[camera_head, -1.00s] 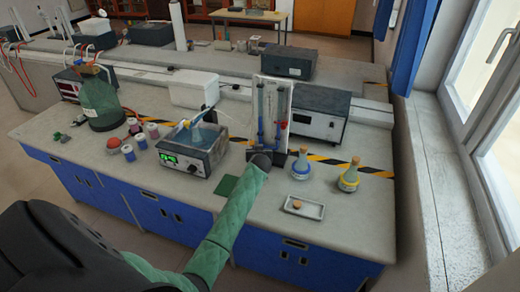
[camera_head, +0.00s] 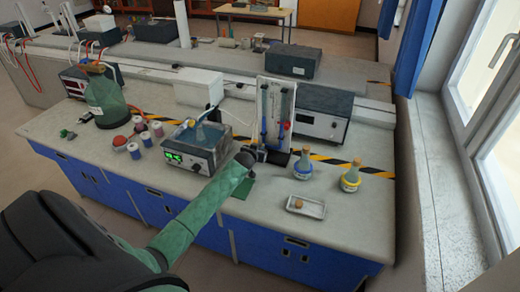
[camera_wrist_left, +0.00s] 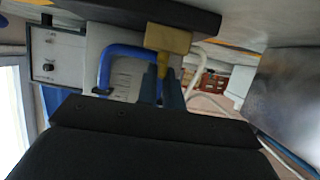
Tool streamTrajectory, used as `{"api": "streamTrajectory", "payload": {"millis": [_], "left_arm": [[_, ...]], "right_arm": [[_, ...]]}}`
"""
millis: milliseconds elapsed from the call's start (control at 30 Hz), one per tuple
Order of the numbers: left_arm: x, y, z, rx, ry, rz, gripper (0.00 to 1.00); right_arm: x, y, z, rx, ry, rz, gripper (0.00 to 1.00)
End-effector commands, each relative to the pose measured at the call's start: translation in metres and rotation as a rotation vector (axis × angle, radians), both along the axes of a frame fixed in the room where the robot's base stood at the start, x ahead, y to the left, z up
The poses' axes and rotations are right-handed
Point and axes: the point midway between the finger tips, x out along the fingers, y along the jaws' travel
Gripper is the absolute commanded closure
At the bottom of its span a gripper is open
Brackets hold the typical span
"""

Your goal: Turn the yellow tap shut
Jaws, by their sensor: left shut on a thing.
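The yellow tap (camera_wrist_left: 168,40) shows in the left wrist view, under a dark edge at the top. The two fingers of my left gripper (camera_wrist_left: 161,73) are shut on its narrow lower part. In the head view my left gripper (camera_head: 250,158) is at the foot of the upright stand with blue-marked glass tubes (camera_head: 274,110). The tap itself cannot be made out there, being small and close behind my gripper. My right gripper is not in view.
A blue-ringed flask (camera_head: 302,165), a yellow-ringed flask (camera_head: 350,178) and a small tray (camera_head: 291,206) stand to the right. A dark green mat (camera_head: 244,187) lies near my forearm.

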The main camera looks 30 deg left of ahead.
Motion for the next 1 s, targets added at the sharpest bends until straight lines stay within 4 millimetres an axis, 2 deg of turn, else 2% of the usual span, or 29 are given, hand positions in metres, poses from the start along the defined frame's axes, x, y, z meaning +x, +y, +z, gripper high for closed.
{"api": "streamTrajectory", "payload": {"millis": [367, 400, 433, 700, 867, 933, 1000], "left_arm": [[0.0, 0.0, 0.0, 0.0, 0.0, -0.002, 1.0], [0.0, 0.0, 0.0, 0.0, 0.0, -0.002, 0.88], [0.0, 0.0, 0.0, 0.0, 0.0, -0.002, 0.83], [0.0, 0.0, 0.0, 0.0, 0.0, -0.002, 0.83], [-0.008, -0.002, 0.001, 0.0, -0.001, -0.003, 0.83], [-0.015, -0.003, 0.002, 0.0, 0.0, -0.002, 0.83], [-0.024, -0.005, 0.006, 0.0, -0.001, -0.003, 0.83]], "right_arm": [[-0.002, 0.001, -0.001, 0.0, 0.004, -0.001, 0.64], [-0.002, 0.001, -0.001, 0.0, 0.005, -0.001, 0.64], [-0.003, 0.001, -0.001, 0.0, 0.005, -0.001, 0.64], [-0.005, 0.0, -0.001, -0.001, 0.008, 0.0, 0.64], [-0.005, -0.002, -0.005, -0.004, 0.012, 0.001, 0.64], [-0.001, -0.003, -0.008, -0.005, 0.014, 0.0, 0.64], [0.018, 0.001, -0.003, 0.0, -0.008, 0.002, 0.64]]}}
